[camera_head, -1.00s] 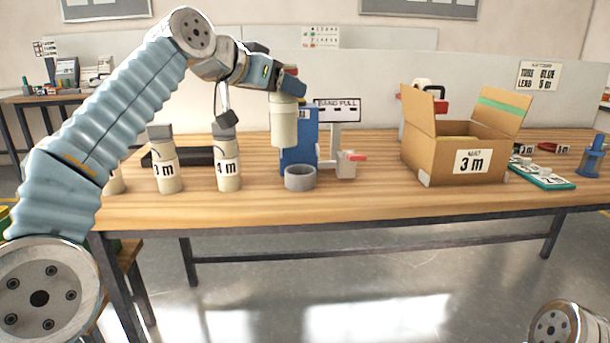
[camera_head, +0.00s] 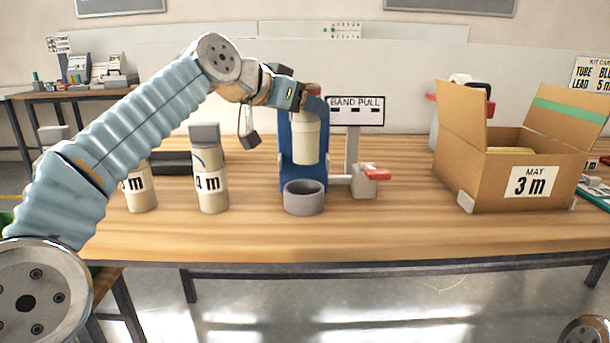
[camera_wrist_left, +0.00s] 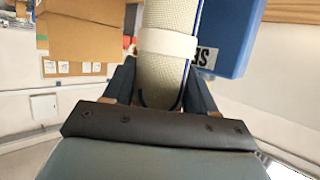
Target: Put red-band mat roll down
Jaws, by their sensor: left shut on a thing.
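My left gripper (camera_head: 308,101) is shut on a cream mat roll (camera_head: 306,142), held upright above a grey ring-shaped holder (camera_head: 304,198) on the table. A gap shows between the roll's lower end and the holder's rim. A small red patch shows by the roll's top; I cannot tell whether it is its band. In the left wrist view the roll (camera_wrist_left: 165,70) has a mesh surface, a pale band and a blue line, and sits between my fingers. My right gripper is out of view.
A blue panel (camera_head: 285,165) and the band pull stand (camera_head: 352,150) are close behind and beside the holder. Two cream rolls (camera_head: 210,183) (camera_head: 139,190) stand to the left. An open carton (camera_head: 480,180) is at right. The front table strip is clear.

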